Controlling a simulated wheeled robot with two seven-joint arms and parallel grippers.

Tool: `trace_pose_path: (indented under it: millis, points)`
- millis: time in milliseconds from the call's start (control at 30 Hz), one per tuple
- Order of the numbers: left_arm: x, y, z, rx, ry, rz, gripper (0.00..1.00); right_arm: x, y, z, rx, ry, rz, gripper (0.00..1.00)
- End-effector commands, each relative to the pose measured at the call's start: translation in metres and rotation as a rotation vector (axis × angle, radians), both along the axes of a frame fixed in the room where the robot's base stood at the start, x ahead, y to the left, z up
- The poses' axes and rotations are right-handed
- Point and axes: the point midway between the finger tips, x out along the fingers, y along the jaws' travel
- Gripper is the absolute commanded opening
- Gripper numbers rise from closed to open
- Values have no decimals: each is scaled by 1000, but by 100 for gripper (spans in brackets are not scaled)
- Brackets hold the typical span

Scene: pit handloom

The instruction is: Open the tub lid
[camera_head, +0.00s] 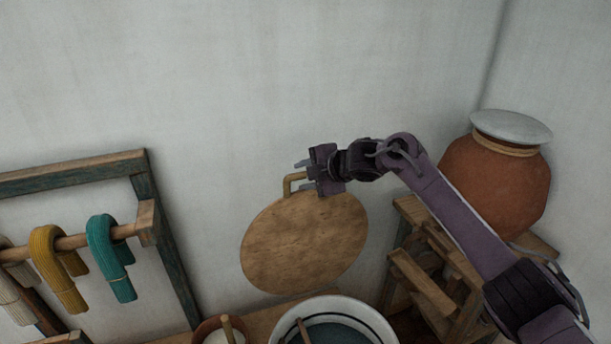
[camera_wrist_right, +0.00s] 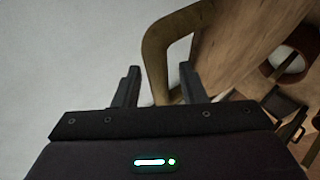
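The tub lid (camera_head: 300,245) is a round wooden disc with a bent wooden handle (camera_head: 289,183) at its top edge. It stands steeply raised behind the tub (camera_head: 335,300), near the wall. The tub has a pale rim and dark blue contents, and its top is uncovered. My right gripper (camera_head: 304,176) is at the lid's upper edge, beside the handle. In the right wrist view its two fingers (camera_wrist_right: 160,88) are apart, with one leg of the handle (camera_wrist_right: 155,65) in the gap between them. My left gripper is not in view.
A clay pot (camera_head: 495,185) with a grey lid stands on a wooden stand (camera_head: 435,290) at the right, close to my right arm. A wooden frame (camera_head: 170,250) with yellow and teal yarn hanks stands at the left. A small bowl (camera_head: 207,328) sits left of the tub.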

Motion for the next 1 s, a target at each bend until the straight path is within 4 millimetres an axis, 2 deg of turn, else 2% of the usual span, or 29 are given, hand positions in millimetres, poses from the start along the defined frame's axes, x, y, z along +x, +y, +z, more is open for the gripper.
trace_pose_path:
  millis: [267,700,1000]
  points:
    - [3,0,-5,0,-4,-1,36,-5,-7,3,0,0,-1,39]
    - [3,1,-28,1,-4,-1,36,-41,-45,38,-1,-1,0,39]
    - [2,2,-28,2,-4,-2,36,-45,-48,43,0,0,0,39]
